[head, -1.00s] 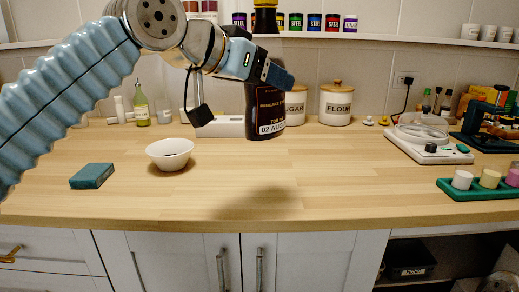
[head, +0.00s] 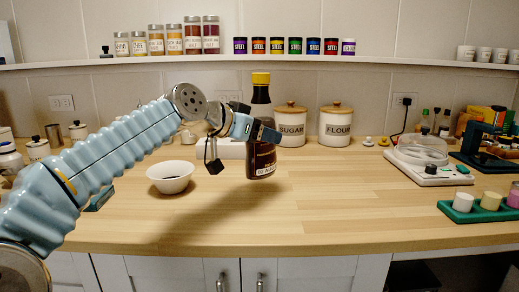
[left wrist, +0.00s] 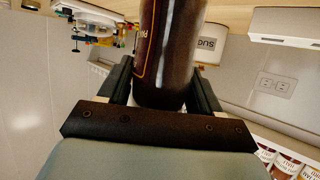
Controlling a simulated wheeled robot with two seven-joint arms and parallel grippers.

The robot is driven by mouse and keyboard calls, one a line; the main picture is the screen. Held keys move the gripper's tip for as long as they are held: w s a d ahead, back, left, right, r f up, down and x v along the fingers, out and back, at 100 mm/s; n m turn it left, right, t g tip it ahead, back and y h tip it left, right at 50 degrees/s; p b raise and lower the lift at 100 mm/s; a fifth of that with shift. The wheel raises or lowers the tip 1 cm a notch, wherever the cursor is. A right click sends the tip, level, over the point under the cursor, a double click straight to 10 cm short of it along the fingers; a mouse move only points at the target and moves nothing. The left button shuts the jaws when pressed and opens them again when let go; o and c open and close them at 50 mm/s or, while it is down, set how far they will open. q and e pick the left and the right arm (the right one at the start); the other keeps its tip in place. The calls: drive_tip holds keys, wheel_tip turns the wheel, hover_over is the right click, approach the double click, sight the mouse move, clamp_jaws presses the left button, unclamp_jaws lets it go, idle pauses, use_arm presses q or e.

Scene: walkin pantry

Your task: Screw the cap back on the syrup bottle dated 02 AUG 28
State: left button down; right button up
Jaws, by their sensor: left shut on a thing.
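My left gripper (head: 264,131) is shut around the middle of the dark syrup bottle (head: 262,160), which is almost upright with a slight tilt. A yellow top (head: 260,78) shows on its neck; I cannot tell whether it is screwed tight. The bottle's label is partly behind the fingers, and its date is too small to read now; a second earlier it read "02 AU…". I cannot tell whether its base touches the counter. In the left wrist view the dark bottle (left wrist: 170,50) stands between both fingers. My right gripper is not in view.
A white bowl (head: 170,177) with dark contents is left of the bottle. SUGAR (head: 291,128) and FLOUR (head: 336,128) canisters stand behind. A white scale-like device (head: 430,170) and a green tray (head: 470,212) are right. The counter's front middle (head: 330,215) is clear.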

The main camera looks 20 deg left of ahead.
use_arm(q)
drive_tip(key=shift+r, duration=0.15)
drive_tip(key=shift+w+a+f, duration=0.1)
drive_tip(key=shift+w+f, duration=0.1)
drive_tip(key=shift+f, duration=0.8)
drive_tip(key=shift+w+a+f, duration=0.1)
drive_tip(key=shift+w+f, duration=0.1)
drive_tip(key=shift+f, duration=0.8)
drive_tip(key=shift+f+b, duration=0.15)
drive_tip(key=shift+b, duration=0.25)
drive_tip(key=shift+c, duration=0.9)
unclamp_jaws()
